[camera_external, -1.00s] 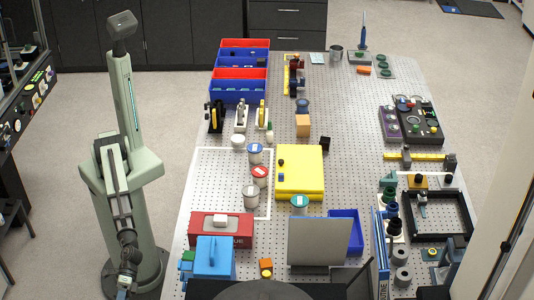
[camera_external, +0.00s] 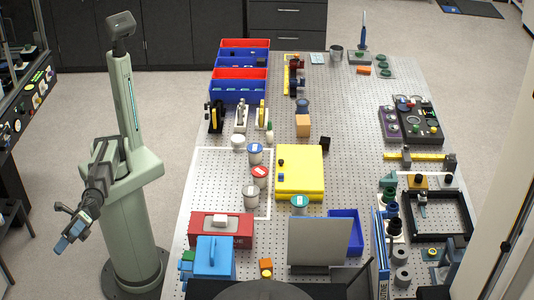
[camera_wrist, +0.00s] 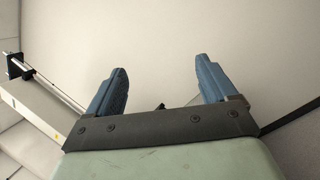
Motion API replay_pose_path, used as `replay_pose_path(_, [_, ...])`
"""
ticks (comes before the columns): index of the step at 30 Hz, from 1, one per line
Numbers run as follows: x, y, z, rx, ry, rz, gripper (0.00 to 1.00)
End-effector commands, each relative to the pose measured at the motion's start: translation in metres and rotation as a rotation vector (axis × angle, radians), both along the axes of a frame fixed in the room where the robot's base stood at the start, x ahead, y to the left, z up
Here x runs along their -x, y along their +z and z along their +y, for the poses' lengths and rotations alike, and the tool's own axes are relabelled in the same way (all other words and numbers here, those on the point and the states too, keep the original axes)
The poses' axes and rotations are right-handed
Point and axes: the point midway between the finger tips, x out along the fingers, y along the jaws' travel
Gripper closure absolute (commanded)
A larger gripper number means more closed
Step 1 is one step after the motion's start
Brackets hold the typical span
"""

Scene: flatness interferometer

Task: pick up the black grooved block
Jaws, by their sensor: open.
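A small black block (camera_external: 325,144) sits on the perforated table just right of the yellow box's far corner; it may be the black grooved block, but it is too small to make out a groove. My gripper (camera_external: 66,236) is over the floor left of my column, well away from the table and the block. In the wrist view its two blue fingers (camera_wrist: 160,80) stand wide apart with nothing between them. The block does not show in the wrist view.
The perforated table (camera_external: 350,100) holds a yellow box (camera_external: 300,182), a tan block (camera_external: 303,125), several lidded jars, and red and blue bins (camera_external: 238,92). A grey upright panel (camera_external: 320,242) and a red box (camera_external: 235,232) stand at the near side. The table's back middle is mostly clear.

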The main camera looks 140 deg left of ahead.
Motion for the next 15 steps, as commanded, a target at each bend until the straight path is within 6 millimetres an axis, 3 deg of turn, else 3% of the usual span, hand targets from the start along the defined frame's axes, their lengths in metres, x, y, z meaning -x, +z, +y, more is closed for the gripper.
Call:
replay_pose_path(2, [-0.011,0.022,0.012,-0.001,0.011,-0.025,0.15])
replay_pose_path(4, [-0.022,0.028,0.023,-0.028,0.021,-0.048,0.15])
replay_pose_path(11, [-0.061,0.028,0.067,-0.178,0.066,-0.125,0.15])
replay_pose_path(15, [-0.095,0.017,0.108,-0.319,0.101,-0.175,0.15])
